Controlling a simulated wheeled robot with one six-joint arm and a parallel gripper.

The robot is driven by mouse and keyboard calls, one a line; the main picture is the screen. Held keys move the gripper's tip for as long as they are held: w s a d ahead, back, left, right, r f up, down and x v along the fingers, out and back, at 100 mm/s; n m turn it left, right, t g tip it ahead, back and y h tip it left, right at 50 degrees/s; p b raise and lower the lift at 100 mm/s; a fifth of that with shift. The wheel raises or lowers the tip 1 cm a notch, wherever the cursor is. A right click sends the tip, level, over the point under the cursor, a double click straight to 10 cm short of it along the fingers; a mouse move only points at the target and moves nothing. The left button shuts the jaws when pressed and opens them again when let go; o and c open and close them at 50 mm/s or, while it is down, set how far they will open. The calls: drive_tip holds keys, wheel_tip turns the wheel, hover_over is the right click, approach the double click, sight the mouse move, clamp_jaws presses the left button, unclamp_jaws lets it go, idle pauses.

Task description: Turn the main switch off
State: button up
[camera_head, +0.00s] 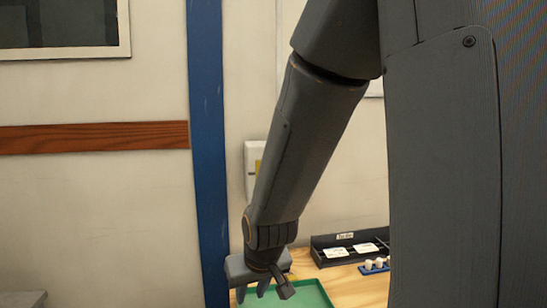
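My gripper (253,290) hangs low at the end of my grey arm, pointing down over the near part of the wooden bench. Its fingers look apart, with nothing seen between them. A white box with a yellow patch (250,162) is on the wall, partly hidden behind my forearm. It may carry the main switch, but no lever or knob shows and its setting cannot be told. My gripper is below this box in the picture and apart from it.
A green tray (309,293) lies on the wooden bench (352,285) by my gripper. Behind it are a black labelled bin (325,259) with white cards and a blue rack (369,269) with small white pieces. A blue post (207,150) stands left of my arm.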

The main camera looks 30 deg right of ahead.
drive_tip(key=w+d+r+m+t+h, duration=0.1)
drive_tip(key=w+d+r+t+h, duration=0.1)
drive_tip(key=w+d+r+t, duration=0.7)
drive_tip(key=w+d+r+m+t+h, duration=0.25)
drive_tip(key=w+d+r, duration=0.5)
drive_tip(key=r, duration=0.45)
drive_tip(key=p+x, duration=0.2)
drive_tip(key=x, duration=0.5)
drive_tip(key=shift+w+a+n+p, duration=0.2)
drive_tip(key=shift+a+n+p, duration=0.15)
drive_tip(key=shift+n, duration=0.1)
drive_tip(key=shift+t, duration=0.25)
clamp_jaws()
